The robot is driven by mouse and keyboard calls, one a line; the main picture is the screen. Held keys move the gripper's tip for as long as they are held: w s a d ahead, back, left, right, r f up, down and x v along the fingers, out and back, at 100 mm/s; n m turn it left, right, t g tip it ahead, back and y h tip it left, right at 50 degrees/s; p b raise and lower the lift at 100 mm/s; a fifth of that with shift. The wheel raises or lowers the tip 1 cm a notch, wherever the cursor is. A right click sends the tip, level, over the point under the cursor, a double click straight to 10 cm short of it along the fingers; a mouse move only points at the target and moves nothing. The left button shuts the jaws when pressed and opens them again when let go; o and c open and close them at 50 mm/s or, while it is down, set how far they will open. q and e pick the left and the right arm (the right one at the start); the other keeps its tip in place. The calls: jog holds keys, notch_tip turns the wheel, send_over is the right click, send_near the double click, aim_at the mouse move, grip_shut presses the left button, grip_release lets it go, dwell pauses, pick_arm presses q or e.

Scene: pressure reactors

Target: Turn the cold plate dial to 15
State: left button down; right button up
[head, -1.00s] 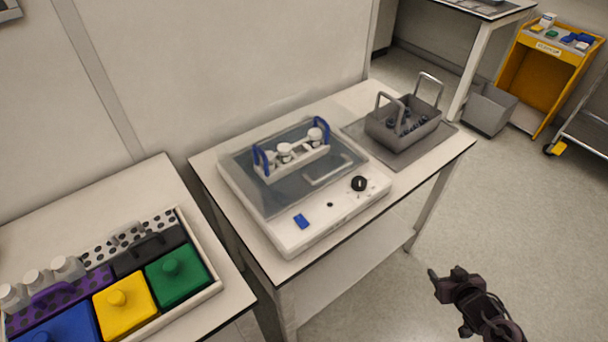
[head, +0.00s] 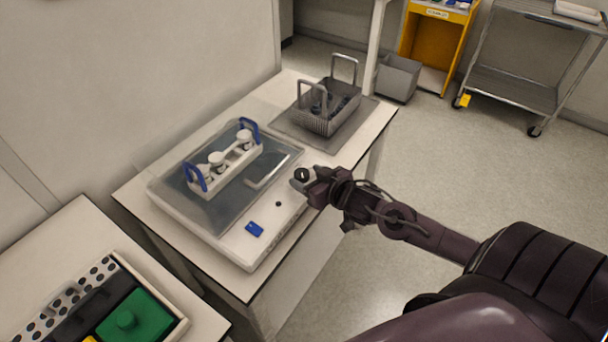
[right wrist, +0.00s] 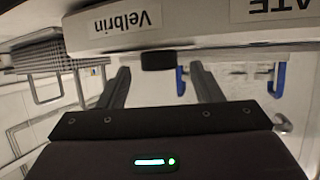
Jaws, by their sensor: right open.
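The cold plate (head: 238,238) is a white box with a grey top under a clear cover, on a white table. Its black dial (head: 302,174) with a white mark sits at the right front corner. My right gripper (head: 310,185) is at the dial, partly covering that corner. In the right wrist view my open right gripper (right wrist: 160,75) has one finger on each side of the black dial (right wrist: 158,61), with visible gaps. I cannot read the dial's scale or setting. My left gripper is not in view.
A white rack with blue handles (head: 222,164) stands on the cold plate. A blue button (head: 255,229) is on its front. A grey wire basket (head: 327,110) sits on a mat behind. A tray with a green lidded block (head: 135,318) is at lower left.

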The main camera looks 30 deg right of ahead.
jog(key=shift+x, duration=1)
jog(key=shift+c, duration=0.3)
jog(key=c, duration=0.9)
jog(key=shift+r, duration=0.1)
